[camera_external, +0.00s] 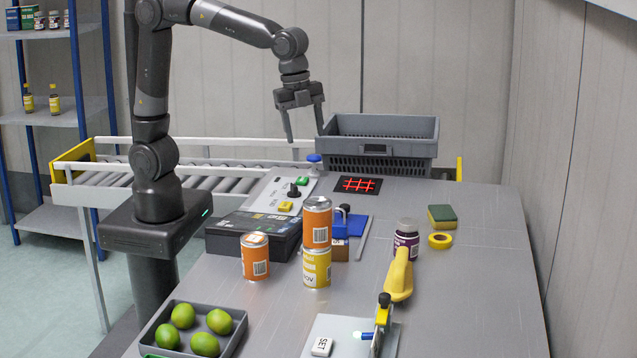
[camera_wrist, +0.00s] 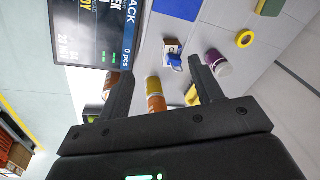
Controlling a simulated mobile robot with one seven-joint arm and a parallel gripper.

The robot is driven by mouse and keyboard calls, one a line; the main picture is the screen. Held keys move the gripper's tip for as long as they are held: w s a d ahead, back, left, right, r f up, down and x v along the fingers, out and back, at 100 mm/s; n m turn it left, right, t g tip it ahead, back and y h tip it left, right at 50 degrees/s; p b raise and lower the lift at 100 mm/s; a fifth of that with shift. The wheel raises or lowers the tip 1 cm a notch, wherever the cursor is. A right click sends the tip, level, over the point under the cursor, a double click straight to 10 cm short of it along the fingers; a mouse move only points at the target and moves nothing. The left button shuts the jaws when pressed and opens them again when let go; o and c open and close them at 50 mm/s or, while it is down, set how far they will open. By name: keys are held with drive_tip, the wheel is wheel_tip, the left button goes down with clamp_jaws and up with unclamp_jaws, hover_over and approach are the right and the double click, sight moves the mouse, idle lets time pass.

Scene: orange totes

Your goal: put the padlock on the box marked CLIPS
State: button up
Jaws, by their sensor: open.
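A small brown box (camera_external: 341,250) stands mid-table behind the stacked cans; its marking is unreadable. In the wrist view the box (camera_wrist: 170,46) shows a pale side. A small blue thing (camera_external: 340,231), which looks like the padlock, appears to rest on top of the box. It also shows in the wrist view (camera_wrist: 175,61). The cans partly hide both in the external view. My gripper (camera_external: 305,139) is open and empty, high above the back of the table. Its fingers (camera_wrist: 160,92) spread apart in the wrist view.
An orange can (camera_external: 317,222) stands on a yellow can (camera_external: 316,268), close in front of the box. A black scale (camera_external: 254,232) lies left, a purple-labelled bottle (camera_external: 406,240) right. A grey tote (camera_external: 378,140) stands at the back.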

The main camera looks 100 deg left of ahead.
drive_tip(key=s+a+f+n+t, duration=0.1)
drive_tip(key=s+a+n, duration=0.4)
drive_tip(key=s, duration=0.6)
drive_tip(key=s+a+f+n+t, duration=0.1)
drive_tip(key=s+a+n, duration=0.4)
drive_tip(key=s, duration=0.6)
drive_tip(key=shift+s+n+t, duration=0.4)
drive_tip(key=shift+n+t, duration=0.4)
drive_tip(key=shift+n, duration=0.1)
drive_tip(key=shift+a, duration=0.1)
